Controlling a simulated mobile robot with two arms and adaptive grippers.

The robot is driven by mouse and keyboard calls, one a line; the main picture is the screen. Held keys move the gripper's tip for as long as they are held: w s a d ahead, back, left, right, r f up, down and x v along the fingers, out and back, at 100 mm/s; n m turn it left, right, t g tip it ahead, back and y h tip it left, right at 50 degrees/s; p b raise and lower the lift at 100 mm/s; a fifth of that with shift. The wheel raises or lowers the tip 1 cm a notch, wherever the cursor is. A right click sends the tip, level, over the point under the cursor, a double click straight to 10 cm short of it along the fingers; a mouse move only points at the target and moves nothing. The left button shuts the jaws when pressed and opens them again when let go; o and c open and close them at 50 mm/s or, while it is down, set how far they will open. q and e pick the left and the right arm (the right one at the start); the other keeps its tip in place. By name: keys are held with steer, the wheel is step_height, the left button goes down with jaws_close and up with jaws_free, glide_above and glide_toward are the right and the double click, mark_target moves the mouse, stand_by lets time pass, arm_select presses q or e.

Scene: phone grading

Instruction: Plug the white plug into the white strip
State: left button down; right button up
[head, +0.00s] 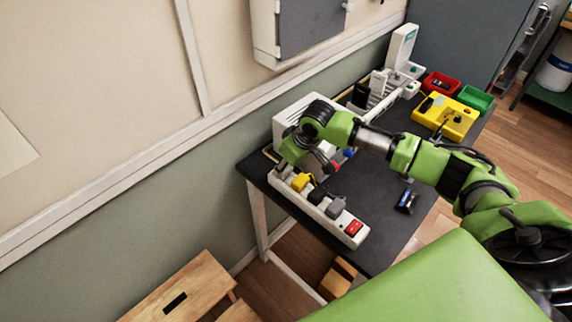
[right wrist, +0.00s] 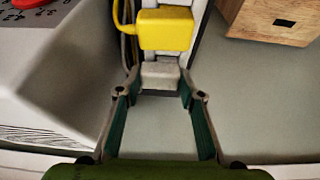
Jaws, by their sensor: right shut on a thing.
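The white strip (head: 345,236) lies along the near left edge of the dark table, with a red switch at its near end. A yellow plug (head: 301,181), a black plug (head: 317,195) and a grey plug (head: 336,207) sit on it. My right gripper (right wrist: 162,90) is at the strip's far end, its fingers shut on the white plug (right wrist: 160,74), beside the yellow plug (right wrist: 165,29). In the head view my arm and gripper hide the white plug. I cannot tell whether it is seated or just above the strip. My left gripper is not in view.
A white box (head: 290,117) stands close behind my right gripper. A small blue-and-black item (head: 407,200) lies on the table. A yellow device (head: 444,117), a red bin (head: 440,84) and a green bin (head: 474,100) are farther back. A wooden stool (head: 190,287) stands below left.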

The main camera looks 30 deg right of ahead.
steer(key=shift+s+f, duration=0.1)
steer(key=shift+f, duration=0.25)
steer(key=o, duration=1.3)
